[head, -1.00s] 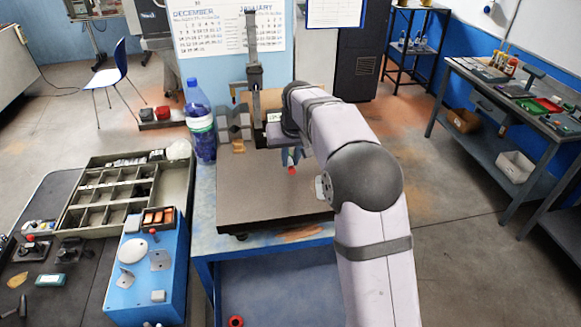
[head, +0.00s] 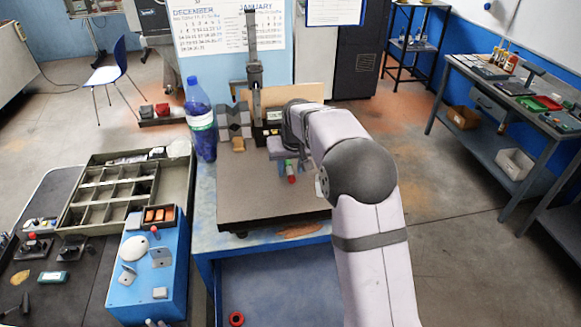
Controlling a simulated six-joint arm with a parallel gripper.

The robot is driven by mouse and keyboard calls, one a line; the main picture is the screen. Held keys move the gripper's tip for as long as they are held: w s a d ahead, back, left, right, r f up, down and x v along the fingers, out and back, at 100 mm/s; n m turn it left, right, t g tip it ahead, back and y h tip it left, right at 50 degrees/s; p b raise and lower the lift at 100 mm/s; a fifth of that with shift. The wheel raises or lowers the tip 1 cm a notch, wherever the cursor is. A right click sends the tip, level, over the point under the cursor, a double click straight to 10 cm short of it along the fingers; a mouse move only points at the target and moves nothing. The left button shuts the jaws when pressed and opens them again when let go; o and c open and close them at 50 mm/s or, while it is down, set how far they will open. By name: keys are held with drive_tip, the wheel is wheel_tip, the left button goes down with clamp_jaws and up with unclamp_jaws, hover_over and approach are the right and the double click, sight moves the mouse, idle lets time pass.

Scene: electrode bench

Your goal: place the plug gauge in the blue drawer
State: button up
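The plug gauge (head: 291,174), a small stick with a green part and a red end, hangs below my gripper (head: 290,163) over the dark surface plate. My gripper appears shut on its upper part, which the fingers hide. The gauge points downward, and its red end seems apart from the plate, though the gap is hard to judge. The blue drawer (head: 290,285) stands open below the front edge of the bench, with a bare floor in view. A small red and black ring-like thing (head: 236,319) lies at its left.
The surface plate (head: 245,195) has a tall gauge stand (head: 254,90) and grey blocks at its back. A blue bottle (head: 200,120) stands at its left. A divided tray (head: 100,205) and a blue control box (head: 145,275) lie further left.

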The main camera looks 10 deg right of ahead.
drive_tip(key=shift+r, duration=0.1)
drive_tip(key=shift+r, duration=0.2)
drive_tip(key=b+v, duration=0.3)
drive_tip(key=v, duration=0.8)
drive_tip(key=shift+s+r, duration=0.25)
drive_tip(key=shift+r, duration=0.1)
drive_tip(key=s+d+f+g, duration=0.1)
drive_tip(key=s+f+g, duration=0.1)
drive_tip(key=s+f, duration=0.8)
drive_tip(key=s, duration=0.4)
drive_tip(key=shift+d+f, duration=0.15)
drive_tip(key=shift+f, duration=0.05)
drive_tip(key=shift+o, duration=0.5)
drive_tip(key=s+f+g, duration=0.1)
drive_tip(key=s+f, duration=0.3)
drive_tip(key=s, duration=0.5)
drive_tip(key=s+f+g, duration=0.1)
drive_tip(key=s+f, duration=0.4)
drive_tip(key=s, duration=0.4)
drive_tip(key=shift+s+d+f, duration=0.2)
drive_tip(key=shift+d+f, duration=0.1)
drive_tip(key=shift+f, duration=0.05)
